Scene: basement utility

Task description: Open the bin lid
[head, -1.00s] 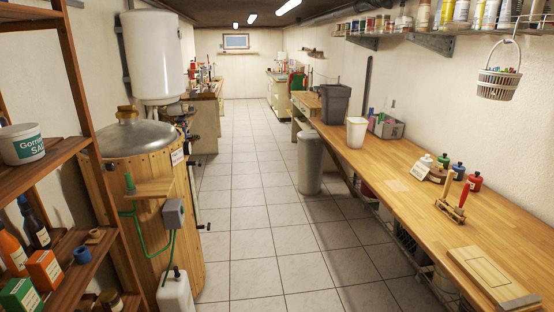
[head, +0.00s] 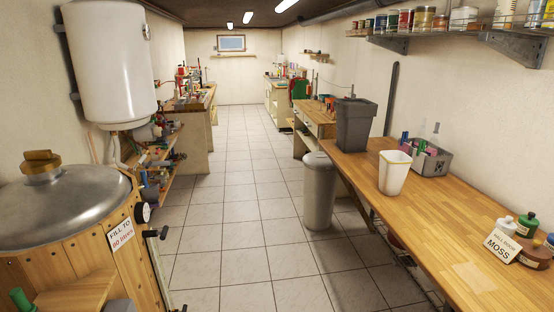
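A tall grey bin (head: 319,197) stands upright on the tiled floor at the left edge of the long wooden bench. Its rounded top looks closed. A dark grey square bin (head: 354,127) stands on the far part of the bench, with a small piece sticking up at its top; I cannot tell whether a lid is on it. A smaller white bin (head: 394,174) with a yellowish rim stands on the bench nearer to me and looks open at the top. My gripper is not in view.
A clear tiled aisle (head: 240,200) runs ahead. The wooden bench (head: 440,220) lines the right, carrying a grey caddy (head: 432,161) and paint bottles (head: 507,226). A wood-clad vat (head: 70,260) with a metal lid and protruding handles stands close on the left.

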